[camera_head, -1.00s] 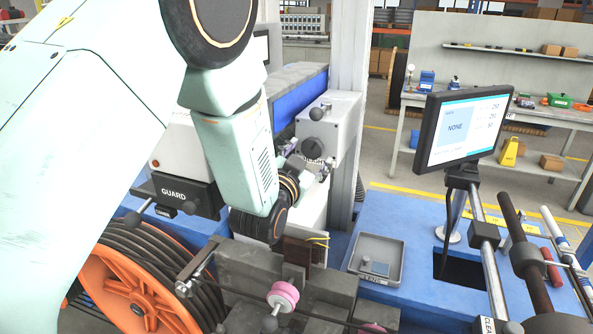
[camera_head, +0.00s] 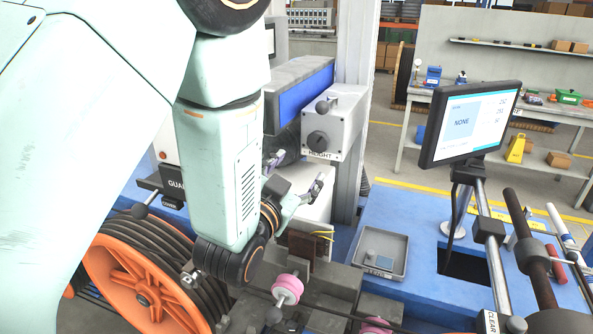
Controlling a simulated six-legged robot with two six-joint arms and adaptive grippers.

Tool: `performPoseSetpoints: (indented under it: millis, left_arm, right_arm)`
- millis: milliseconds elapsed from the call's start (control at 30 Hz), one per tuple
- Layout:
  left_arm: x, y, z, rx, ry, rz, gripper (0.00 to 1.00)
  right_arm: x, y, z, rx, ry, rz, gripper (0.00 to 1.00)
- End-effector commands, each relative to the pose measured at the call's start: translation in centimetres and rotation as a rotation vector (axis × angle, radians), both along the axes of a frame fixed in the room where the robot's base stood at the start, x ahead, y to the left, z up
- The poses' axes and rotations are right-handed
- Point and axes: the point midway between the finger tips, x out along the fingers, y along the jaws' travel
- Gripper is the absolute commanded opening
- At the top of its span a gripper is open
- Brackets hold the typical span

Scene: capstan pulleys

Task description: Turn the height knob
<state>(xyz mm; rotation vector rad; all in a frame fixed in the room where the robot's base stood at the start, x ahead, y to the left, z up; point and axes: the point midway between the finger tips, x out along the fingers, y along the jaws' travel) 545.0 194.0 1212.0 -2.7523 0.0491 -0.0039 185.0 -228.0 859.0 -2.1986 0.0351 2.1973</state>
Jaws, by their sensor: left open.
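The height knob (camera_head: 318,140) is a dark round knob on the front of a grey box (camera_head: 345,120). The box carries a HEIGHT label (camera_head: 320,155) just below the knob. A ball-ended lever (camera_head: 323,107) sits above the knob. My left gripper (camera_head: 297,173) is open and empty, below and to the left of the knob. Its two fingers are spread, and in the picture they stand apart from the knob. The knob's face and label are unobstructed. My right gripper is not in view.
A grey upright post (camera_head: 351,50) stands behind the box. An orange reel (camera_head: 135,285) with black cable is at lower left. Pink-rimmed pulleys (camera_head: 288,289) sit below the gripper. A grey tray (camera_head: 397,248) and a monitor (camera_head: 470,122) are to the right.

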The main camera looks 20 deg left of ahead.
Motion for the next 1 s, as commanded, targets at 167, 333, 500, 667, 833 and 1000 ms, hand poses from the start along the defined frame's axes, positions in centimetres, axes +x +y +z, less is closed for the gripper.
performPoseSetpoints:
  millis: [167,333,500,667,833,1000]
  left_arm:
    - [1.7,-0.1,0.0,0.134,-0.014,0.001,0.69]
    - [3.4,-0.3,0.4,0.300,-0.018,0.000,0.69]
    - [4.7,-0.3,0.8,0.336,-0.017,0.000,0.69]
    - [7.0,-0.4,0.9,0.333,-0.017,0.001,0.69]
    - [9.3,-0.5,0.9,0.333,-0.017,0.001,0.69]
    - [10.9,-0.5,0.8,0.333,-0.017,0.001,0.69]
  right_arm:
    - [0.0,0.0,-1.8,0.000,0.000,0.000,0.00]
    - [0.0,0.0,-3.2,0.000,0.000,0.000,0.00]
    - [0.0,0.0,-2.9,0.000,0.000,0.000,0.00]
    - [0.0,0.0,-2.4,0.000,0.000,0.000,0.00]
    - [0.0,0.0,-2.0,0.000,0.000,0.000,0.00]
    - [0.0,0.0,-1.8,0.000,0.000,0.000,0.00]
